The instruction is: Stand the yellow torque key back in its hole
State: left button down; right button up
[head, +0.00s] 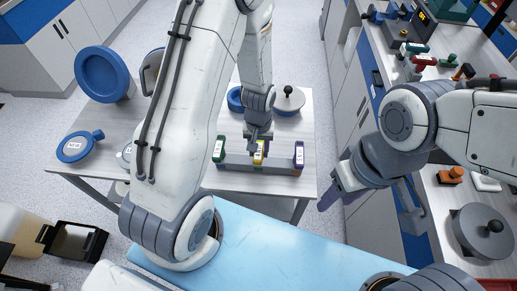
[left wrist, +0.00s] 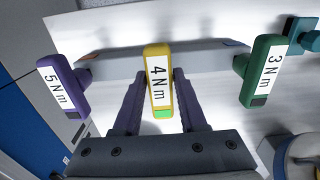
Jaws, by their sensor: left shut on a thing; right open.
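The yellow torque key (head: 259,155), labelled 4 N m, is between the fingers of my left gripper (head: 257,148), which is shut on it. In the left wrist view the yellow key (left wrist: 158,85) stands between the two dark fingers (left wrist: 155,100), at the middle of the grey rack (left wrist: 210,58). Whether its shaft is in the hole is hidden. The green 3 N m key (left wrist: 265,70) and the purple 5 N m key (left wrist: 64,86) stand at the rack's two ends. My right gripper (head: 368,212) is open and empty, off to the right.
The rack is on a grey table with a blue flanged disc (head: 78,146) at the left and a round lidded pot (head: 289,98) behind. A blue mat (head: 285,245) lies in front. A right-hand bench holds several tools and a grey lidded pot (head: 484,232).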

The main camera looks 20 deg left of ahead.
pick_arm(q)
jog(key=shift+f, duration=0.35)
jog(key=shift+c, duration=1.9)
grip_release()
notch_tip(320, 180, up, 11)
jog(key=shift+f+b, duration=0.15)
jog(key=shift+b, duration=0.3)
jog(key=s+d+r+m, duration=0.5)
jog(key=s+d, duration=0.1)
jog(key=s, duration=0.2)
jog(key=s+d+r+m+h, duration=0.1)
jog(key=s+d+r+m, duration=0.4)
jog(key=s, duration=0.4)
jog(key=shift+s+d+r+m, duration=0.2)
jog(key=shift+s+d+m, duration=0.1)
jog(key=shift+d, duration=0.35)
